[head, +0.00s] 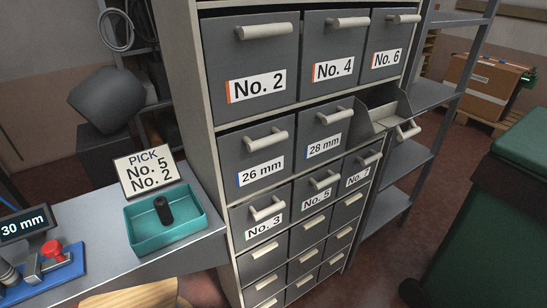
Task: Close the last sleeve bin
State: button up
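A grey cabinet (228,190) holds rows of dark grey bins with pale handles. In its middle row, the right-hand bin (383,116) is pulled out, with its pale handle (408,130) at the front and its label out of sight. Its inside is dark and its contents cannot be made out. Beside it, the 26 mm bin (255,150) and the 28 mm bin (325,130) are shut. The bins above, No. 2 (250,60), No. 4 (328,45) and No. 6 (388,42), are shut. My gripper is not in view.
A bench (95,220) at left carries a teal tray (160,238) with a black cylinder (163,209), a PICK sign (146,172) and a 30 mm display (25,224). An open shelf (392,207) adjoins the cabinet. A green container (490,230) stands at right; floor shows between.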

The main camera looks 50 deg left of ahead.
aim_at(366, 124)
jog(key=z, duration=1.05)
jog(key=i, duration=0.1)
jog(key=u, duration=3.1)
jog(key=i, duration=0.5)
jog(key=z, duration=0.25)
jog(key=k, duration=0.5)
jog(key=u, duration=0.05)
